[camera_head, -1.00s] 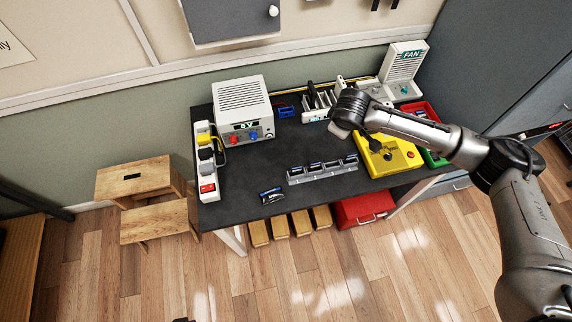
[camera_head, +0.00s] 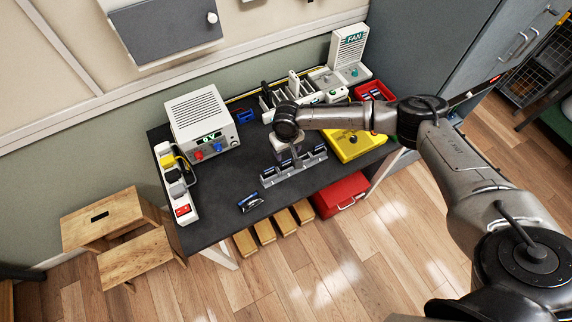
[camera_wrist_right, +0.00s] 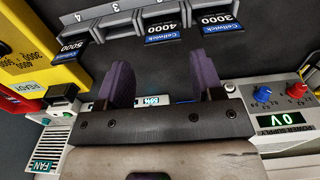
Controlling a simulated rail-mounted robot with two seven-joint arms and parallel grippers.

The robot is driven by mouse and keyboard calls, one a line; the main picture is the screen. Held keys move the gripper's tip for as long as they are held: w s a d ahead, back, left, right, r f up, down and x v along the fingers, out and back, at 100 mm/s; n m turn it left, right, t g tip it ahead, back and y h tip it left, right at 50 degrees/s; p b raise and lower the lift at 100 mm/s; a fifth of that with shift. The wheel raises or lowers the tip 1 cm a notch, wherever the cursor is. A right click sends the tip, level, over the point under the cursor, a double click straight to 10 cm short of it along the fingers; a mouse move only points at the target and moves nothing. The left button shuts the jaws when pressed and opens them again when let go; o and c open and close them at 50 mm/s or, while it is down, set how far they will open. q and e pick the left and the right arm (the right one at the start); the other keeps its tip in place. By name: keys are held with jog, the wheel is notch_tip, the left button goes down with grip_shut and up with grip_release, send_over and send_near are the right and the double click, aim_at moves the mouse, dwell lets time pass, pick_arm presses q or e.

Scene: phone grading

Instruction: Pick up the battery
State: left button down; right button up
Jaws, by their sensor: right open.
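A grey rack (camera_head: 292,177) with numbered slots stands on the dark table, holding several dark blue batteries. In the right wrist view, batteries marked 5000 (camera_wrist_right: 70,50), 4000 (camera_wrist_right: 165,32) and 3000 (camera_wrist_right: 215,22) sit in it; the slot at the label 3 (camera_wrist_right: 116,7) looks empty. My right gripper (camera_head: 279,156) is just behind and above the rack, partly hiding it. In the wrist view its two dark purple fingers (camera_wrist_right: 161,78) are apart with nothing held between them. A small blue and dark item (camera_head: 250,202) lies on the table left of the rack. My left gripper is not seen.
The power supply (camera_head: 203,124) stands at the back left, beside a white strip (camera_head: 165,160) along the left edge. A yellow box (camera_head: 352,146) is right of the rack. White stands (camera_head: 268,106) and the FAN unit (camera_head: 346,50) fill the back. The table's front left is mostly clear.

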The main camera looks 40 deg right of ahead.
aim_at(286, 159)
jog(key=shift+a+f+b, duration=0.15)
jog(key=shift+f+b, duration=0.2)
jog(key=shift+f, duration=3.45)
jog(key=c, duration=0.7)
jog(key=shift+r, duration=0.1)
